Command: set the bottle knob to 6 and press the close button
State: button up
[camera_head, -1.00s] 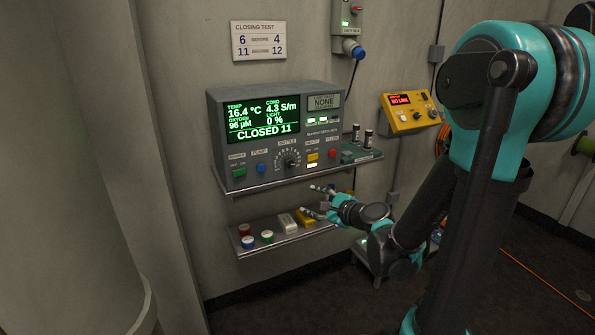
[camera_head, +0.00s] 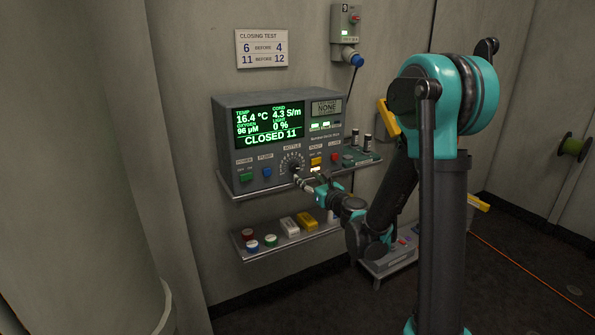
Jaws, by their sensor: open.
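The grey control box (camera_head: 228,150) stands on the upper wall shelf. Its green screen (camera_head: 270,125) reads "CLOSED 11". The bottle knob (camera_head: 292,165) is on its front, ringed by a dial scale. My gripper (camera_head: 299,176) is open, with its fingertips at the knob's lower edge; I cannot tell whether they touch it. The knob's pointer is too small and partly covered to read. A red button (camera_head: 335,158), under a label that seems to read "CLOSE", is right of the knob. A yellow switch (camera_head: 316,161) lies between them. My gripper is apart from the red button.
The wall sign (camera_head: 262,48) reads "6 before 4, 11 before 12". A green button (camera_head: 246,177) and a blue button (camera_head: 267,172) are left of the knob. The lower shelf (camera_head: 268,253) holds coloured caps and small blocks. Small vials (camera_head: 367,141) stand at right.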

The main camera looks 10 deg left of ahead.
aim_at(296, 168)
jog(key=x, duration=0.8)
jog(key=shift+s, duration=0.1)
jog(key=c, duration=1.2)
